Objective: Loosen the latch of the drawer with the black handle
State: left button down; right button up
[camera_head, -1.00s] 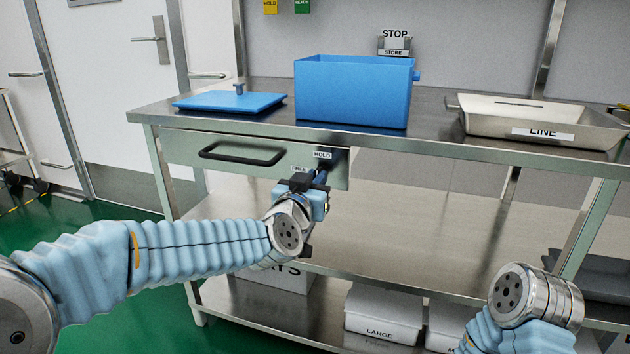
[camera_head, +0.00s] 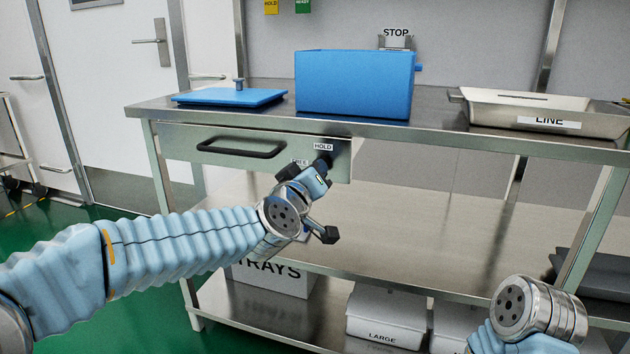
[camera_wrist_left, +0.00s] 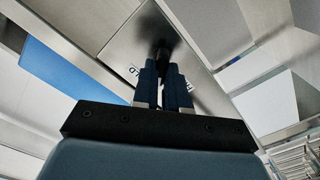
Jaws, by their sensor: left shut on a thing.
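The drawer (camera_head: 180,143) with the black handle (camera_head: 240,148) is under the steel table's top, its front flush and closed. The latch is a dark knob (camera_wrist_left: 162,48) on the right of the drawer front, between labels; HOLD (camera_head: 323,147) reads above it and a second label, partly hidden, lies to its left. My left gripper (camera_head: 322,164) is at the latch with its fingers shut on it; the wrist view shows both fingers (camera_wrist_left: 163,72) close together around the knob. The gripper looks rolled over. My right wrist (camera_head: 535,305) is at lower right, its fingers not visible.
A blue bin (camera_head: 355,85) and a blue lid (camera_head: 230,97) stand on the table (camera_head: 440,127). A steel tray (camera_head: 545,113) marked LINE is at right. White boxes (camera_head: 385,318) sit on the lower shelf. The space before the drawer handle is clear.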

pick_arm(q)
jog(key=n+b, duration=0.2)
jog(key=n, duration=0.2)
jog(key=n+b, duration=0.2)
jog(key=n, duration=0.3)
jog(key=shift+a+f, duration=0.1)
jog(key=shift+f, duration=0.1)
jog(key=shift+n, duration=0.3)
jog(key=c, duration=1.2)
grip_release()
jog(key=shift+o, duration=0.2)
jog(key=v, duration=1.3)
jog(key=shift+s, duration=0.35)
jog(key=shift+a, duration=0.1)
